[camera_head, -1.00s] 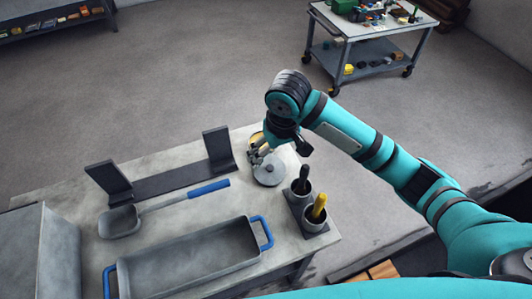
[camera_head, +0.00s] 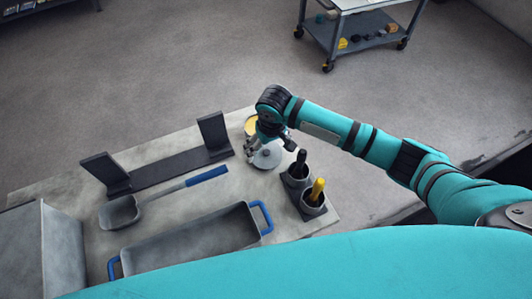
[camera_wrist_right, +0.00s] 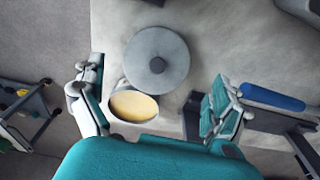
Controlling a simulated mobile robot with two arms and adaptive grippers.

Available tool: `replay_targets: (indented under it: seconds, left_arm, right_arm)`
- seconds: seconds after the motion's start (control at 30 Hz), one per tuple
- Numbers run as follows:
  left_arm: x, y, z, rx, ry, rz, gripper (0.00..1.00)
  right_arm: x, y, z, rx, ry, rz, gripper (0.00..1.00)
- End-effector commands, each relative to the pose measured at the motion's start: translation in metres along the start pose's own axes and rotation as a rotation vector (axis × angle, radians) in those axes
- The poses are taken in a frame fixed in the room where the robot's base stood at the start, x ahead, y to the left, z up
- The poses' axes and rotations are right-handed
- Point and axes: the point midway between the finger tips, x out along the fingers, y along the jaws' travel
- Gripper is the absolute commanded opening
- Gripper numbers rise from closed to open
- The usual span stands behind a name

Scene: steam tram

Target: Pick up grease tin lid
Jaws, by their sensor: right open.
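The grease tin lid, a round grey disc with a small central knob, lies on the table in the head view (camera_head: 266,157). It shows whole in the right wrist view (camera_wrist_right: 170,70). Beside it stands the open grease tin with yellow contents (camera_wrist_right: 140,106), partly hidden by my arm in the head view (camera_head: 250,124). My right gripper (camera_head: 268,144) is over the lid's far side in the head view. In the wrist view its fingers (camera_wrist_right: 158,104) are wide apart, with the lid and tin showing between and beyond them, and nothing held. My left gripper is not in view.
Two dark cups, one with a black handle (camera_head: 300,161) and one with a yellow handle (camera_head: 317,191), stand right of the lid. A wheeled cart (camera_head: 363,34) stands behind.

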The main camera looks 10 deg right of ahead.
Motion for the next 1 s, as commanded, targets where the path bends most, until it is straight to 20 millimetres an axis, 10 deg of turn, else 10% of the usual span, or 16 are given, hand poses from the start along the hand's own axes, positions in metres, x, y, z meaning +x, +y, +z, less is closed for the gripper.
replay_targets:
  seconds: [0.7,1.0]
  left_arm:
    - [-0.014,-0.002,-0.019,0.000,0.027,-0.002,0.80]
    - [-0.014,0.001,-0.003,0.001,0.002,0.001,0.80]
  right_arm:
    - [0.053,0.001,0.005,0.000,0.005,-0.003,1.00]
    - [0.053,-0.001,0.003,0.000,0.003,-0.002,0.65]
